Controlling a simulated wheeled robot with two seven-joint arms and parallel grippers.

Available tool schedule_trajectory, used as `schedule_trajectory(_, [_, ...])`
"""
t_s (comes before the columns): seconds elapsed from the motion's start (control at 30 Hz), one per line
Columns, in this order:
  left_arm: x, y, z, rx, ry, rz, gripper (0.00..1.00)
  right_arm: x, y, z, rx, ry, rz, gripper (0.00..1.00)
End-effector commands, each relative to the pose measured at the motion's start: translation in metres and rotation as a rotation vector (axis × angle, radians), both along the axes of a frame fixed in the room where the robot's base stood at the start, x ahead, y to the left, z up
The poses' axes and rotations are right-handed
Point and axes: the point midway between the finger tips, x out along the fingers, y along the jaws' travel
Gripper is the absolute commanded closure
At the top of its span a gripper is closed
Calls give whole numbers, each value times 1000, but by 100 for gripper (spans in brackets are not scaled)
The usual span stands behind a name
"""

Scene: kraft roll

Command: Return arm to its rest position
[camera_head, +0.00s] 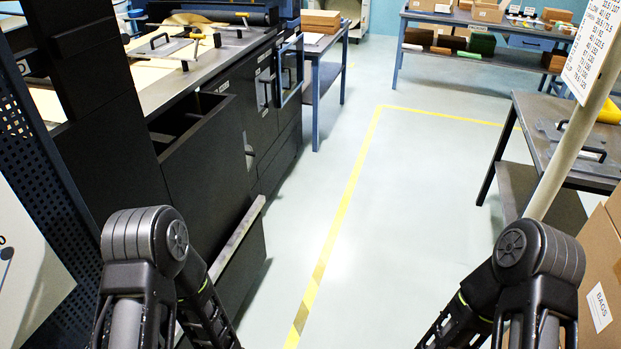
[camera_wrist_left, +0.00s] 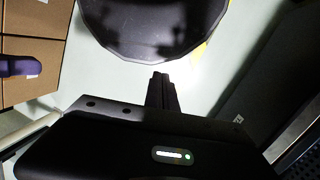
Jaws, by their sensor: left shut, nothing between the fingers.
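My left gripper (camera_wrist_left: 161,78) shows in the left wrist view with its two dark fingertips together and nothing between them. It points down over the pale floor. In the head view my left arm (camera_head: 145,245) is bent at the lower left, beside the black machine, and its gripper is out of the frame. My right arm (camera_head: 540,250) is bent at the lower right. Its gripper shows in neither view.
A black machine (camera_head: 215,160) with an open bin stands close on the left. Cardboard boxes (camera_head: 604,245) and a pole (camera_head: 572,135) are close on the right. A workbench (camera_head: 568,130) stands farther right. The floor (camera_head: 400,220) between is clear, with a yellow line (camera_head: 345,210).

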Motion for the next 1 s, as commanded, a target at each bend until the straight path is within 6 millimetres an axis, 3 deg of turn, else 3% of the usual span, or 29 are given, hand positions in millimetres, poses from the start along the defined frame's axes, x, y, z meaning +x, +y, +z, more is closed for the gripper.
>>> schedule_trajectory(0.03, [-6,-21,5,-74,-37,80,100,0,0,0,0,0,0,100])
schedule_trajectory(0.1, [-5,-42,13,-139,-94,161,100,0,0,0,0,0,0,100])
schedule_trajectory(0.2, [-1,-55,23,-180,-152,234,100,0,0,0,0,0,0,100])
schedule_trajectory(1.0, [2,-60,27,-192,-182,264,100,0,0,0,0,0,0,100])
